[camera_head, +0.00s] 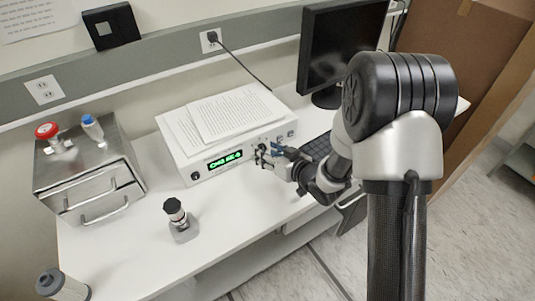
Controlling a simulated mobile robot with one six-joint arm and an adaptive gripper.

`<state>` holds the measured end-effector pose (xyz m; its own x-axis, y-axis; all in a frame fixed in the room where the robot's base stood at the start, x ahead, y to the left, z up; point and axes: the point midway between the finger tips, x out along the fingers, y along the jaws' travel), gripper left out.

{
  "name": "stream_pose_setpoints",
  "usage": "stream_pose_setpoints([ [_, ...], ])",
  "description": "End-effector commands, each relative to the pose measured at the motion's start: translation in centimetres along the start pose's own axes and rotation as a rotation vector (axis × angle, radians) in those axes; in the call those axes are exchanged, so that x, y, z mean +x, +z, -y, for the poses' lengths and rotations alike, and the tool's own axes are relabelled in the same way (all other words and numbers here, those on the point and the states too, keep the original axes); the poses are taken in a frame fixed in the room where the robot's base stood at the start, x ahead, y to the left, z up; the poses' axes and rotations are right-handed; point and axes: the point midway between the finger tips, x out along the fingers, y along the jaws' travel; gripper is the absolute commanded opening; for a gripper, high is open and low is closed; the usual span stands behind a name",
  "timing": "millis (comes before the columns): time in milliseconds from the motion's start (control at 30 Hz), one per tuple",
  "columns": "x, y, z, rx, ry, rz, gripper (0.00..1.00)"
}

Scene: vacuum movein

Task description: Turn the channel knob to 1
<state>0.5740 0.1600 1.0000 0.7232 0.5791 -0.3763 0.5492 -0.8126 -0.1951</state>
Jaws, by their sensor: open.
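A white instrument box (185,154) stands on the white bench against the wall, with a green lit display (225,159) on its front panel. The display text is too small to read surely; it seems to begin with "CH". A black knob (195,176) sits at the panel's left end. My gripper (263,155) is open at the panel just right of the display, close to small dark controls there. The channel knob cannot be made out for certain; my fingers cover part of that area. Whether they touch a knob, I cannot tell.
Papers (232,112) lie on top of the box. A metal case (90,183) with handles, a red knob and a blue-topped part is at left. A small black-and-silver valve (177,217) stands in front. A monitor (338,48) and keyboard (318,147) are right. The bench between is clear.

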Motion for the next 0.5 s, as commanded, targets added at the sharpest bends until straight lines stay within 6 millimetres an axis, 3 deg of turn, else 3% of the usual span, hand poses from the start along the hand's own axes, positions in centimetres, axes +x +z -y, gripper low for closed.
stream_pose_setpoints([
  [333,0.34,-0.06,-0.01,0.000,0.000,-0.001,0.44],
  [500,0.33,-0.06,-0.02,0.000,0.000,-0.001,0.33],
])
